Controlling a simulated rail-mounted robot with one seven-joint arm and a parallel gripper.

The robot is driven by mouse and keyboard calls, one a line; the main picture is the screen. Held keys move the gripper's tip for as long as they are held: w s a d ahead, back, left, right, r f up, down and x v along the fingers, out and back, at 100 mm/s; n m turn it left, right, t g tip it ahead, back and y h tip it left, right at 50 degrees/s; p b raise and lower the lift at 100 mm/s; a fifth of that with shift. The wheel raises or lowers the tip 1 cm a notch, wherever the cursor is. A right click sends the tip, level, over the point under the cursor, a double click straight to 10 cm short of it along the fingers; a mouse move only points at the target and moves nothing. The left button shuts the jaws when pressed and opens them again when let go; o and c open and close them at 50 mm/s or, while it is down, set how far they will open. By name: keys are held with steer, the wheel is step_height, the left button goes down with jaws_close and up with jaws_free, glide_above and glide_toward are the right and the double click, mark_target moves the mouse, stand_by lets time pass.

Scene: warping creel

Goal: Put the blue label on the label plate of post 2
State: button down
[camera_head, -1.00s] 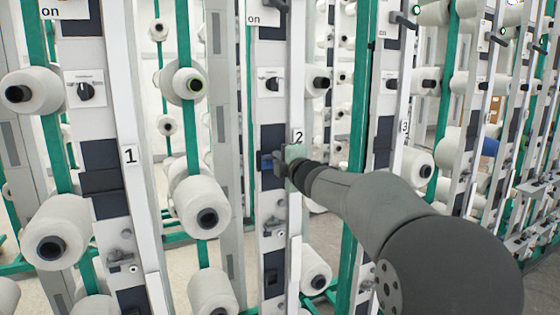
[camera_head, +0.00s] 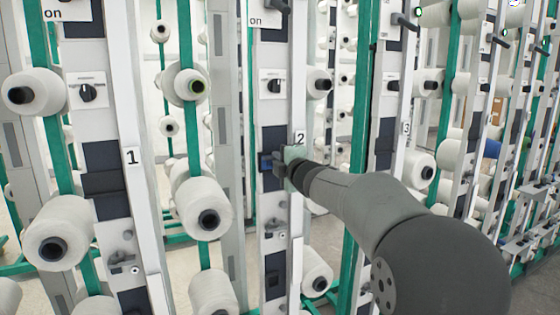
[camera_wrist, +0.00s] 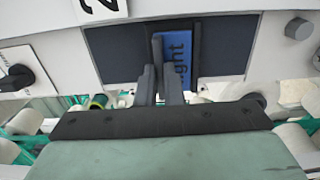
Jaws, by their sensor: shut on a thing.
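The blue label (camera_head: 265,163) is at the dark panel area of post 2 (camera_head: 273,110), below the number 2 sign (camera_head: 299,137). The fingers hide part of the label. I cannot tell whether the label touches the plate.
Post 1 (camera_head: 132,156) stands at left and post 3 (camera_head: 406,128) at right. White yarn bobbins (camera_head: 200,205) stick out between posts. A knob (camera_head: 274,86) sits above the panel on post 2. In the wrist view a grey stub (camera_wrist: 298,28) stands at right.

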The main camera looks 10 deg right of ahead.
steer(key=shift+w+a, duration=0.1)
steer(key=shift+w, duration=0.1)
stand_by(0.3)
steer(key=c, duration=1.2)
jaws_free()
steer(key=shift+c, duration=0.2)
steer(key=shift+s, duration=0.15)
steer(key=b+v, duration=0.1)
steer(key=v, duration=0.5)
steer(key=shift+s, duration=0.4)
steer(key=shift+d, duration=0.2)
steer(key=b+v, duration=0.2)
steer(key=v, duration=1.5)
steer(key=shift+s, duration=0.2)
